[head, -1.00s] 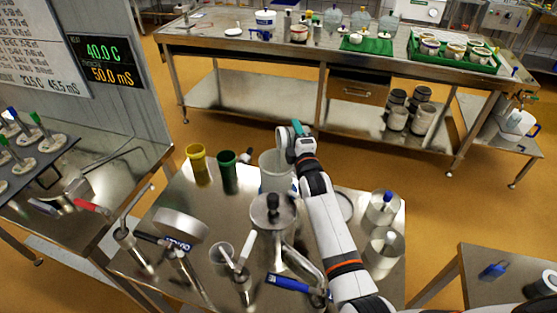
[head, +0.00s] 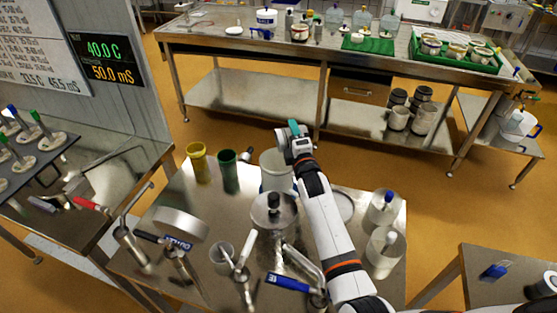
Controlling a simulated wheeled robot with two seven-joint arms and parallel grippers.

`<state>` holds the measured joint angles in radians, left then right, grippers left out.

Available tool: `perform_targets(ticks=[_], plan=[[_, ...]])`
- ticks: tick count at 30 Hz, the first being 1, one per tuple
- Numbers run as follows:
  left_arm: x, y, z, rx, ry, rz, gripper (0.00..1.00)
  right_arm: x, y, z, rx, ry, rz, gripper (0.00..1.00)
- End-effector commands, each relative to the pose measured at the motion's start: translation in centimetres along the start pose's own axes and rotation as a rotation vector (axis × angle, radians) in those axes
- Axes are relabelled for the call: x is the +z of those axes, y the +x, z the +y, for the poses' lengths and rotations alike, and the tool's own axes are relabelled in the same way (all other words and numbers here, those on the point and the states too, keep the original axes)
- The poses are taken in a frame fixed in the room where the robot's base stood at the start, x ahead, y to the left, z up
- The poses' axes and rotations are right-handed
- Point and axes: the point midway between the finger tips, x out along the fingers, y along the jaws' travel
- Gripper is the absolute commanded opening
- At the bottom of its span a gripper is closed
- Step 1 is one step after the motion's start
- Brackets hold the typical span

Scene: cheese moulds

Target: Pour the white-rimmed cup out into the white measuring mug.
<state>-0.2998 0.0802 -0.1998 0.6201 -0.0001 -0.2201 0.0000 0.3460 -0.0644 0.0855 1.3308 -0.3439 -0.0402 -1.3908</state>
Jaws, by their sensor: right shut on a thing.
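My right gripper (head: 287,136) is at the far edge of the near steel table, above the white measuring mug (head: 272,166). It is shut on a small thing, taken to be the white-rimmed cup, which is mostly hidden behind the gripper. Its tilt and contents cannot be made out. The mug stands upright below and slightly left of the gripper. Its right side is covered by my arm and its lower front by a steel lidded pot. My left gripper is not in view.
A yellow cup (head: 198,163) and a green cup (head: 228,172) stand left of the mug. The steel lidded pot (head: 270,215) stands in front of it. A long steel bench (head: 200,42) is beyond the floor gap.

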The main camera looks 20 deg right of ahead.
Motion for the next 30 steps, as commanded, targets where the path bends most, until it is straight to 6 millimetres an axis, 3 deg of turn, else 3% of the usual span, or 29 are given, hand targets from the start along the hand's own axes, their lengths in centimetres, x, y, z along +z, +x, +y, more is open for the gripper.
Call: perform_targets(ticks=[30], plan=[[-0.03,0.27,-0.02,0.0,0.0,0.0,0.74,0.82,0.02,-0.19,-0.015,-0.138,-0.008,0.27]])
